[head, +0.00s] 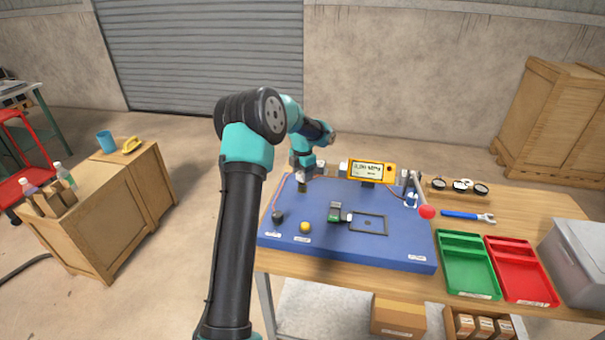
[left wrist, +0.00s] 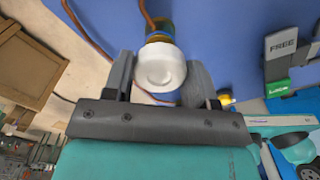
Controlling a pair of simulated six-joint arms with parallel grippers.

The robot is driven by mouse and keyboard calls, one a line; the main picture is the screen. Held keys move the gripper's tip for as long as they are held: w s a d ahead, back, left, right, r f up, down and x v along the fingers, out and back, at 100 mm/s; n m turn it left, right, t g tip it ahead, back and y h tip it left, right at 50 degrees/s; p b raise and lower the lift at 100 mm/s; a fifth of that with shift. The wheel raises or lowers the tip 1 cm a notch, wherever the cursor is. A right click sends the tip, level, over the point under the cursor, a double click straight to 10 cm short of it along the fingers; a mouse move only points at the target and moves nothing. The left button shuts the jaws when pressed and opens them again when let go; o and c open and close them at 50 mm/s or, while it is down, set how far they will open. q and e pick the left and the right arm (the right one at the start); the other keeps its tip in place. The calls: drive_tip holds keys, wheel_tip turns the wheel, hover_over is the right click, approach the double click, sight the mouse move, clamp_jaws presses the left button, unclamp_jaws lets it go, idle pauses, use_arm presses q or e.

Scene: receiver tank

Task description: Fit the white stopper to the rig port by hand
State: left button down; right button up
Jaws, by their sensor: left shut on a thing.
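The white stopper (left wrist: 160,68) is between the two fingers of my left gripper (left wrist: 158,80) in the left wrist view, and the jaws are shut on it. A brass-coloured fitting (left wrist: 158,38) with a brown tube shows just beyond the stopper; I cannot tell whether the two touch or the stopper is seated. In the head view my left gripper (head: 303,176) is low over the back left corner of the blue rig board (head: 340,252). The stopper is too small to make out there. My right gripper is not in view.
The board carries a yellow display (head: 371,170), a yellow knob (head: 305,227), a black knob (head: 278,216), a green-and-grey block (head: 337,213) and a lever with a red ball (head: 426,212). Green (head: 468,290) and red (head: 523,293) trays and a blue-handled wrench (head: 466,216) lie to the right.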

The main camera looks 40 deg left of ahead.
use_arm(q)
drive_tip(key=shift+f, duration=0.35)
idle(0.4)
